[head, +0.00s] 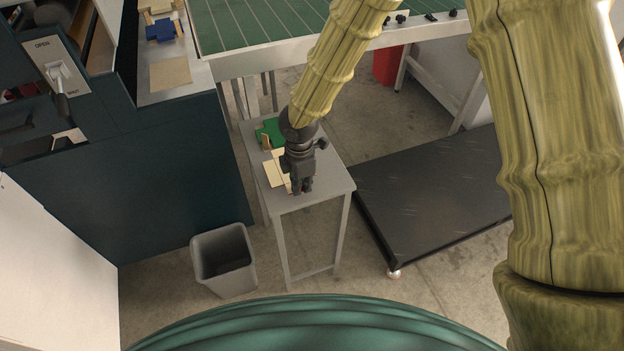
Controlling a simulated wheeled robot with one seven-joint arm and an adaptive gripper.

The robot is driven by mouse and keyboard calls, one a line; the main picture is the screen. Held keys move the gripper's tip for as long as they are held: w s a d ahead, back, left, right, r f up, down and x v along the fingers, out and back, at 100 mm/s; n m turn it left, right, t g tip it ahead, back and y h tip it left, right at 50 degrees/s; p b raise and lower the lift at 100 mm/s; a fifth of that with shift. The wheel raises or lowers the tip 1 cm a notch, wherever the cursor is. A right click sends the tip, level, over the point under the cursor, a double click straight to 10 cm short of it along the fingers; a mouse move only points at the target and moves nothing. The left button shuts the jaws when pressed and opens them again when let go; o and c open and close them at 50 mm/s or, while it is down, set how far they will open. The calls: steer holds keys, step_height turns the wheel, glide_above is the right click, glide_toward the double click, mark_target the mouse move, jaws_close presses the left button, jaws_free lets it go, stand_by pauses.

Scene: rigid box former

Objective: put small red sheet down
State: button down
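My gripper (302,188) points down over the front part of a small grey table (325,189). It is small and dark in the head view, and I cannot tell whether its fingers are open or shut. I cannot clearly make out a small red sheet. Only a thin reddish sliver shows at the left side of the fingers, and I cannot tell if it is held or lies on the table. A cream sheet (273,173) lies on the table left of my gripper, partly covered by it. A green piece (269,130) lies farther back.
A grey bin (222,255) stands on the floor left of the small table. A low black platform (430,195) is on the right. A dark machine cabinet (140,180) stands left, with blue and cream pieces on its shelf. A green-topped bench (270,25) is behind.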

steer(key=shift+w+d+f+p, duration=0.15)
steer(key=shift+w+d+p, duration=0.15)
steer(key=shift+w+d, duration=1)
steer(key=shift+w+d+f+p, duration=0.1)
steer(key=shift+w+f+p, duration=0.15)
steer(key=shift+f, duration=0.65)
steer(key=shift+w+d+f+p, duration=0.15)
steer(key=shift+f+p, duration=0.1)
steer(key=shift+f, duration=0.65)
steer(key=shift+a+f, duration=0.1)
steer(key=c, duration=1.6)
jaws_free()
steer(key=shift+c, duration=0.2)
step_height(320, 180, up, 12)
steer(key=b, duration=0.1)
